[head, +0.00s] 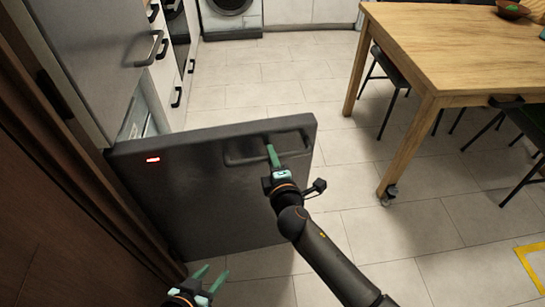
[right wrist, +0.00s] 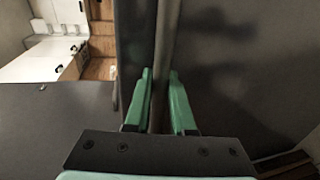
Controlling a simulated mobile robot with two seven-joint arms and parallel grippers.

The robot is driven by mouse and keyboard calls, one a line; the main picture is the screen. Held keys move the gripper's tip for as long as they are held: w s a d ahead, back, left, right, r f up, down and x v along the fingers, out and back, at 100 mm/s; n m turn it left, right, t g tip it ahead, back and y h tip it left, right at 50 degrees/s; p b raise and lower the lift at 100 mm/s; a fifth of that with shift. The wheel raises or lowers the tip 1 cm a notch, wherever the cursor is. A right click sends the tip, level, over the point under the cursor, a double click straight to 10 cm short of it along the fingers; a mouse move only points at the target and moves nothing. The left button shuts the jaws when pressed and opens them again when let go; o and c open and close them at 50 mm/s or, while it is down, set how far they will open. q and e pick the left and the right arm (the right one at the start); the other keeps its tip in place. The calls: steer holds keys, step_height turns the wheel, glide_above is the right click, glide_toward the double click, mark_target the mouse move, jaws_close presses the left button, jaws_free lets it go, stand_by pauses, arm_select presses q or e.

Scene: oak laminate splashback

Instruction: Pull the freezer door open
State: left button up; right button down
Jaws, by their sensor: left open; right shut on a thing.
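The dark grey freezer door (head: 190,200) is swung well out from the cabinet in the head view, with a strip of the pale freezer interior (head: 136,118) showing behind it. Its bar handle (head: 240,158) is near the free top edge. My right gripper (head: 272,156) is at this handle. In the right wrist view the green fingers sit on either side of the handle bar (right wrist: 165,45), shut on it. My left gripper (head: 210,277) is open and empty at the bottom of the head view, in front of the door and apart from it.
The grey upper fridge door (head: 88,50) is shut above. A wooden table (head: 460,50) with dark chairs (head: 525,125) stands at the right. A brown panel (head: 60,200) borders the left. Tiled floor (head: 270,80) is clear between door and table.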

stand_by(0.3)
steer(key=c, duration=0.8)
jaws_free()
steer(key=shift+o, duration=0.2)
arm_select(q)
steer(key=shift+s, duration=0.15)
arm_select(e)
steer(key=shift+s, duration=0.1)
